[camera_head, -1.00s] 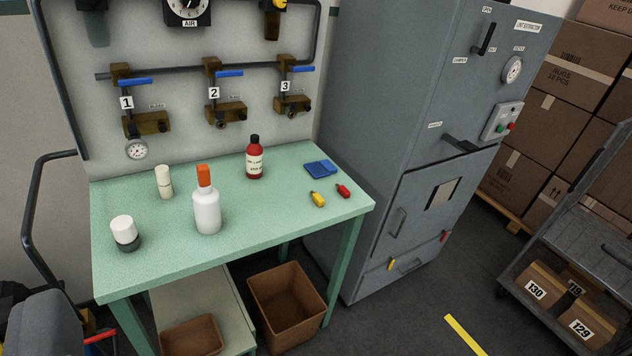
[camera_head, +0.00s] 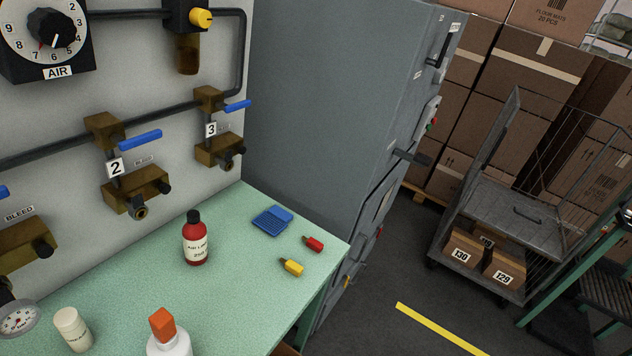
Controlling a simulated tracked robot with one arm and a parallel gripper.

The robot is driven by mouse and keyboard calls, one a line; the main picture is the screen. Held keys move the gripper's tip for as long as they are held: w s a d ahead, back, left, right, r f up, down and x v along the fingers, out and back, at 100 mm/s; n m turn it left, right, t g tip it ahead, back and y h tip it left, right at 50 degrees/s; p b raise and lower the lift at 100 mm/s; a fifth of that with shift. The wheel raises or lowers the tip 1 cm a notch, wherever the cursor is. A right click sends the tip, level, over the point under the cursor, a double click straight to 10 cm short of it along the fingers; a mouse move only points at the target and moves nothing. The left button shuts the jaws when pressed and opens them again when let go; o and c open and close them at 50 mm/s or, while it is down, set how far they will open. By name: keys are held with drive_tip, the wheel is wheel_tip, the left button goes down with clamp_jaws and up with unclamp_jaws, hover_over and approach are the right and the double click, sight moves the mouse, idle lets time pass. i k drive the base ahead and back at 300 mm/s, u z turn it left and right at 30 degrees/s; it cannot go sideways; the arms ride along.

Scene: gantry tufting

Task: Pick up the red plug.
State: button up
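The red plug (camera_head: 313,243) lies on the green bench (camera_head: 235,306) near its right edge. It is a small red piece with a darker tip pointing left. A yellow plug (camera_head: 292,267) lies just in front of it and to the left. A blue slotted pad (camera_head: 272,220) lies behind it and to the left. Nothing covers the red plug. My gripper does not show in this view.
A red bottle (camera_head: 195,240), an orange-capped white bottle (camera_head: 168,335) and a cream container (camera_head: 73,329) stand on the bench. Valves line the wall panel behind. A tall grey cabinet (camera_head: 320,110) stands close beyond the bench. A cart (camera_head: 500,250) stands at right.

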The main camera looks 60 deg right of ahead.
sight(313, 243)
drive_tip(key=z, duration=0.55)
drive_tip(key=i, duration=0.95)
drive_tip(key=z, duration=0.85)
drive_tip(key=k, duration=0.75)
drive_tip(key=z, duration=0.15)
drive_tip(key=i, duration=0.9)
drive_tip(key=u, duration=0.1)
